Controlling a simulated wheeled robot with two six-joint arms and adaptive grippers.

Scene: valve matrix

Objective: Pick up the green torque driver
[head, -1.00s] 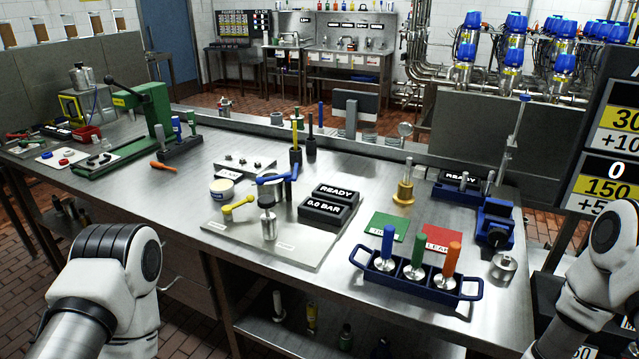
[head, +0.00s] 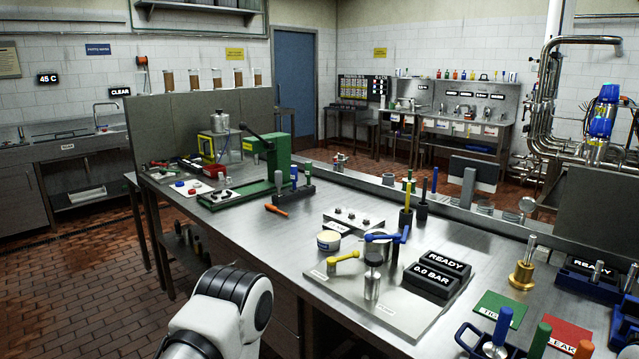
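A small dark rack (head: 290,196) stands on the bench in front of the green press. A slim green-handled tool (head: 307,170) and a blue-grey-handled tool (head: 293,175) stand upright in it; the green one looks like the green torque driver, though it is small here. An orange-handled tool (head: 277,210) lies on the bench beside the rack. Another upright green handle (head: 539,341) is in the blue carrier at the lower right, cut by the frame edge. A white link of my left arm shows at the bottom, left of the bench. Neither gripper is in view.
A green press (head: 265,160) stands behind the rack. A grey plate (head: 400,313) with a yellow-handled valve (head: 343,258) and black displays (head: 437,275) lies nearer. Bare bench (head: 250,233) lies before the rack.

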